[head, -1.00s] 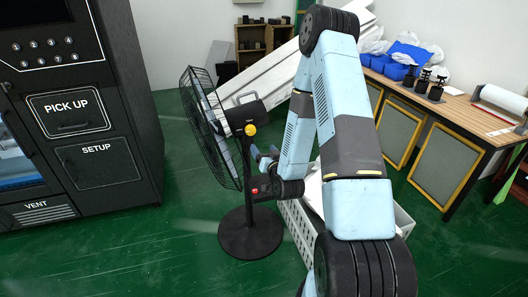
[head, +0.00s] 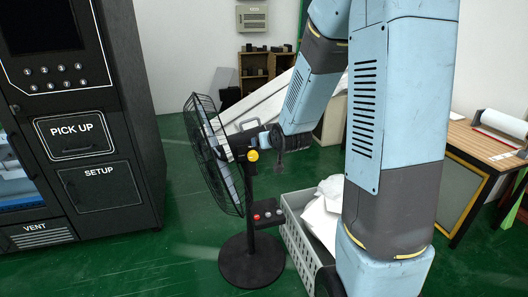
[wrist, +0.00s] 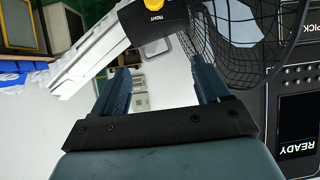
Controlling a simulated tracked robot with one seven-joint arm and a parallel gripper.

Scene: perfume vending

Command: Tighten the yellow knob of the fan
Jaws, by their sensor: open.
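The black pedestal fan (head: 251,262) stands upright on the green floor, its caged head turned to the left. Its yellow knob (head: 253,155) sits on the side of the motor housing. In the wrist view the yellow knob (wrist: 152,4) shows at the top edge, partly cut off, on the black housing above a white label. My gripper (wrist: 162,72) is open and empty, with a clear gap between its two fingers. The knob is beyond the fingertips, apart from them. In the head view my wrist is just behind and right of the fan head, and the fingers are partly hidden there.
The black vending machine (head: 92,120) stands at the left. A white crate (head: 300,247) with white contents is right of the fan pole. A control box (head: 266,213) with buttons juts from the pole. A wooden table (head: 478,142) is at the right. Floor is free left of the fan.

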